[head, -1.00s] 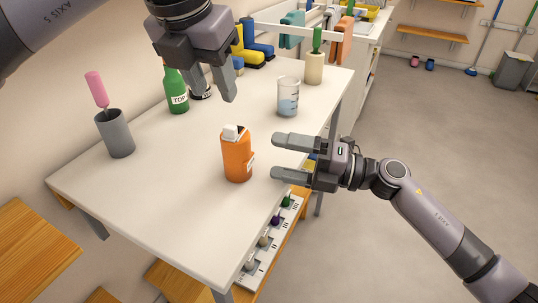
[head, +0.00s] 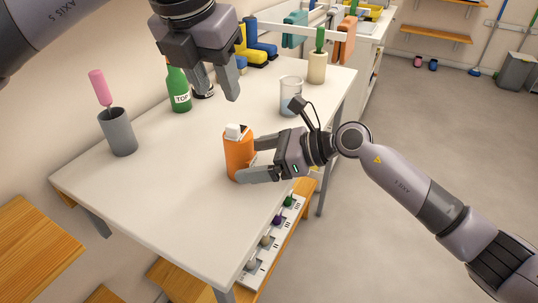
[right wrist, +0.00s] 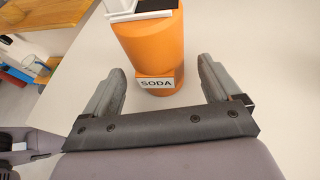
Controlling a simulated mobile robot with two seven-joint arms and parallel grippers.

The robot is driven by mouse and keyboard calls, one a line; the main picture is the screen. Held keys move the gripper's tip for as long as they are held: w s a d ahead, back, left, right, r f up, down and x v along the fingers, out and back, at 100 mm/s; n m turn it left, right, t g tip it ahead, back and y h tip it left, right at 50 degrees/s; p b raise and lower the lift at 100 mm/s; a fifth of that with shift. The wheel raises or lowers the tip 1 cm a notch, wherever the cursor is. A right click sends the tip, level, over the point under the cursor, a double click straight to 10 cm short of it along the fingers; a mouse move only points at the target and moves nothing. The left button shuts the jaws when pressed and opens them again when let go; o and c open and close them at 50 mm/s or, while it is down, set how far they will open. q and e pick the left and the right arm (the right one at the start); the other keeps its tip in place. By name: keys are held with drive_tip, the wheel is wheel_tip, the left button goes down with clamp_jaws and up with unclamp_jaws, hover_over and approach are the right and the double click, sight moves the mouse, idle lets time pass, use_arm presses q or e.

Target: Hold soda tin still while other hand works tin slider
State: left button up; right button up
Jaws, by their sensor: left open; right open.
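The soda tin (head: 238,158) is an orange can with a white and dark top, standing upright near the table's right edge. In the right wrist view the tin (right wrist: 155,45) shows its SODA label, and the slider (right wrist: 140,8) on top is cut off by the picture edge. My right gripper (head: 256,160) is open at the tin, its fingers pointing at it from the right. In the wrist view the tin stands just ahead, between the lines of the two fingers (right wrist: 160,88); contact is not clear. My left gripper (head: 224,95) is open and empty, above and behind the tin.
A grey cup (head: 118,133) holds a pink-handled tool at left. A glass beaker (head: 290,97) stands behind my right gripper. The front left of the white table (head: 160,215) is clear.

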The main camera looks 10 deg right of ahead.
sight(240, 161)
drive_tip(key=shift+x, duration=1.9)
drive_tip(key=c, duration=1.1)
use_arm(q)
drive_tip(key=shift+s+a, duration=0.1)
drive_tip(key=shift+s, duration=0.05)
clamp_jaws()
use_arm(e)
drive_tip(key=shift+c, duration=0.2)
use_arm(q)
drive_tip(key=s+a+r, duration=0.1)
drive_tip(key=s+a, duration=0.2)
drive_tip(key=s, duration=0.2)
drive_tip(key=shift+s, duration=0.35)
drive_tip(key=shift+r, duration=0.1)
